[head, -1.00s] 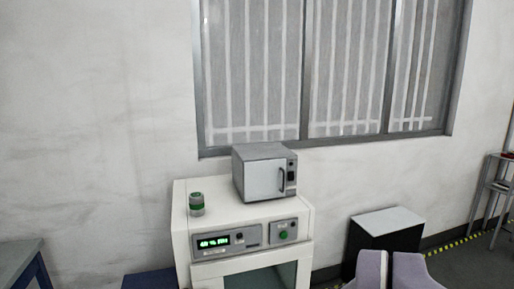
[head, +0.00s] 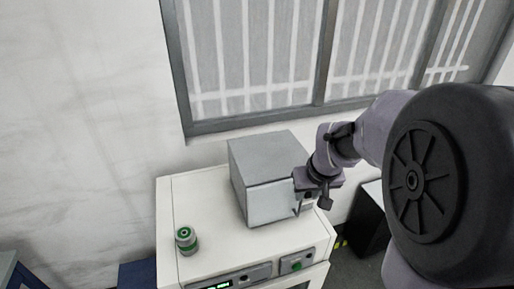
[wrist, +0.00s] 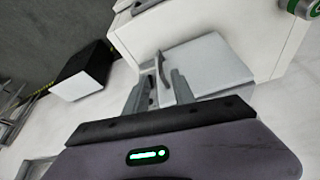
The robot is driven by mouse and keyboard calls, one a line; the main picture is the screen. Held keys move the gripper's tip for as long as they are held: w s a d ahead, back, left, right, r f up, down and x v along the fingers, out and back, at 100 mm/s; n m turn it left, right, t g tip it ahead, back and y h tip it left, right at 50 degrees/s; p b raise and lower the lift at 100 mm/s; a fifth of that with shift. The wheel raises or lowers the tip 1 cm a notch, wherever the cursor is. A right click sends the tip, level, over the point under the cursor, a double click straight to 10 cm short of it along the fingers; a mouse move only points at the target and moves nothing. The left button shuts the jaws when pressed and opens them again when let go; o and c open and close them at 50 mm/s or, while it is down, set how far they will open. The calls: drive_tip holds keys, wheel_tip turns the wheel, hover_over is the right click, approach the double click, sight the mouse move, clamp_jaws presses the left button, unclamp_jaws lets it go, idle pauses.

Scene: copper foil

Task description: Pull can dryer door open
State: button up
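The small grey box-shaped dryer (head: 265,165) stands on top of a white cabinet, its front door (head: 272,203) looking shut. Its door handle (head: 298,208) is near the right edge of that front and partly hidden by my gripper (head: 320,196). In the wrist view, the curved dark handle (wrist: 161,66) shows just ahead of and between the two fingers of my gripper (wrist: 158,82). The fingers are apart, one on each side of the handle's line. I cannot tell whether they touch it. The pale dryer body (wrist: 212,65) lies to the right there.
A green and grey can (head: 186,241) stands on the white cabinet (head: 210,258), left of the dryer. A black box with a white top (head: 368,222) stands right of the cabinet. A barred window (head: 270,60) is behind. My arm fills the right side.

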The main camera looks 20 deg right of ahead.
approach(298, 214)
drive_tip(key=w+f, duration=0.2)
drive_tip(key=w+d+f, duration=0.1)
drive_tip(key=f, duration=0.1)
drive_tip(key=shift+w+f+b, duration=0.15)
drive_tip(key=shift+w+b, duration=0.25)
drive_tip(key=shift+w+f, duration=0.3)
drive_tip(key=shift+f, duration=0.1)
drive_tip(key=shift+s, duration=0.1)
clamp_jaws()
drive_tip(key=shift+r, duration=0.1)
idle(0.4)
